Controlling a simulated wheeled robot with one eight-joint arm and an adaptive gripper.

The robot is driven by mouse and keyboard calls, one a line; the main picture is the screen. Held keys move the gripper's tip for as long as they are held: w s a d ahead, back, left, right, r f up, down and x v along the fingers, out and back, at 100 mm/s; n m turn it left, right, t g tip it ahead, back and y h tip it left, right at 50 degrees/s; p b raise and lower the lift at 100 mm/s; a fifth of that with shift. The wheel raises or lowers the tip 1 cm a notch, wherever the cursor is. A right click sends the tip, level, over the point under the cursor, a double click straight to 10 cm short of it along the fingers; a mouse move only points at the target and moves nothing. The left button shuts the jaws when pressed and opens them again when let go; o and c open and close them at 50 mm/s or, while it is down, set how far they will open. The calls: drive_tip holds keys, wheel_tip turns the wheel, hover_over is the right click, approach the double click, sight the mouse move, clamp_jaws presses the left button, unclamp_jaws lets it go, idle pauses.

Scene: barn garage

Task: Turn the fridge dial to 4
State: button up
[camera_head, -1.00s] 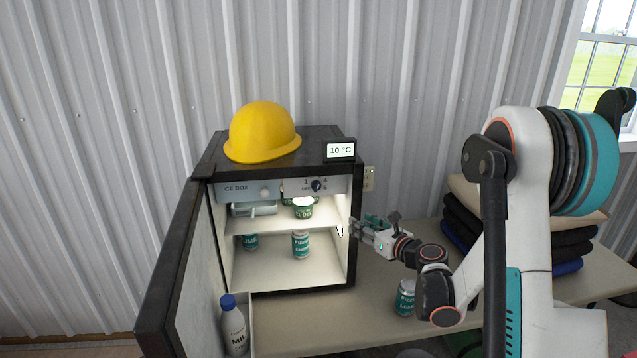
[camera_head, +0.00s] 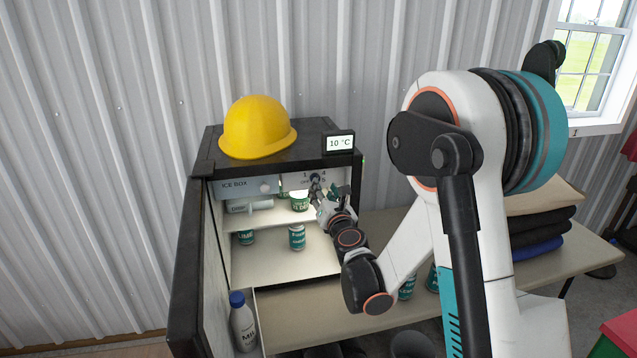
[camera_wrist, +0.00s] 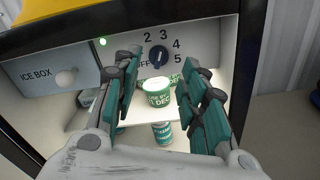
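The fridge dial (camera_wrist: 158,57) is a dark round knob on the grey panel at the top of the open fridge (camera_head: 190,170). In the wrist view the labels 2, 3, 4 and 5 show around it, with OFF partly covered by a finger. I cannot tell for sure which label its pointer faces. My gripper (camera_wrist: 160,72) is open and empty. Its two teal-padded fingers are on either side of the dial in the wrist view, apart from it as far as I can see. In the head view my gripper (camera_head: 325,198) is just below the dial and partly hides it.
A display (camera_head: 339,143) on the fridge reads 10 °C, beside a yellow hard hat (camera_head: 257,127). The ice box door (camera_head: 235,186) is left of the dial. A green tub (camera_head: 300,201) and cans stand inside. The open fridge door (camera_head: 188,265) holds a milk bottle (camera_head: 243,325).

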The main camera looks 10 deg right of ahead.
drive_tip(key=w, duration=0.7)
drive_tip(key=shift+b, duration=0.35)
drive_tip(key=shift+c, duration=0.6)
drive_tip(key=c, duration=0.8)
